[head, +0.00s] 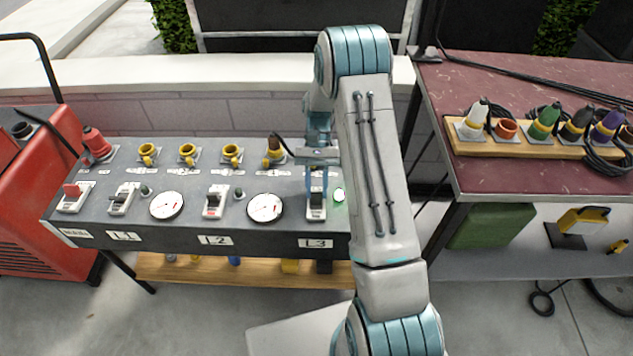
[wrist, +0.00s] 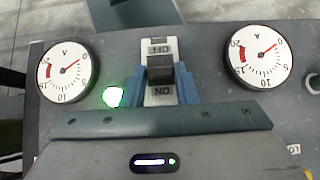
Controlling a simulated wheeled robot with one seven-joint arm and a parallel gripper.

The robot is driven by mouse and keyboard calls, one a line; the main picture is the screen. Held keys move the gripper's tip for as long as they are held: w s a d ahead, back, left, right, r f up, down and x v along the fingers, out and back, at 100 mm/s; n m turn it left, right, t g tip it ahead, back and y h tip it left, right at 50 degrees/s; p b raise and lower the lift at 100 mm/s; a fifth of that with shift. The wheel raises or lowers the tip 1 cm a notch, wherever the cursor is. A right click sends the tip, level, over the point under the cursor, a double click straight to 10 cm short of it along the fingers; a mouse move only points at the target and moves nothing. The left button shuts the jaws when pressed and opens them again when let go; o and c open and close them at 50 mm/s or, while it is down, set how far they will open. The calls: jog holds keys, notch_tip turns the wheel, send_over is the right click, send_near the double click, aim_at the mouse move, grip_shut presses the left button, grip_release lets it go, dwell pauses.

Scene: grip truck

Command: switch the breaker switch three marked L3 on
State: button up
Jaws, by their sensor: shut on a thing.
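The L3 breaker switch (head: 316,213) is a white block with a black lever on the grey panel, above the plate marked L3 (head: 316,243). In the wrist view the black lever (wrist: 160,70) stands between the OFF and ON markings; I cannot tell its exact throw. My gripper (head: 318,185) points down onto the switch. Its blue fingers (wrist: 161,86) are shut on the lever, one on each side. The round lamp (head: 339,195) beside the switch glows green, and it also shows lit in the wrist view (wrist: 113,97).
The L2 switch (head: 215,202), L1 switch (head: 123,199) and a red-levered switch (head: 75,197) stand to the left. A round gauge (head: 265,207) is close beside L3. Yellow sockets (head: 188,152) line the back. A red table (head: 540,90) with connectors stands right.

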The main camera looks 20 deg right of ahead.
jog(key=shift+w+d+g, duration=0.1)
jog(key=shift+w+g, duration=0.1)
jog(key=shift+g, duration=0.2)
jog(key=shift+f, duration=0.1)
jog(key=o, duration=1)
jog(key=shift+w, duration=0.1)
jog(key=v, duration=1.3)
jog(key=shift+w+d+p, duration=0.25)
jog(key=shift+d+p, duration=0.05)
jog(key=shift+p, duration=0.05)
jog(key=shift+r, duration=0.3)
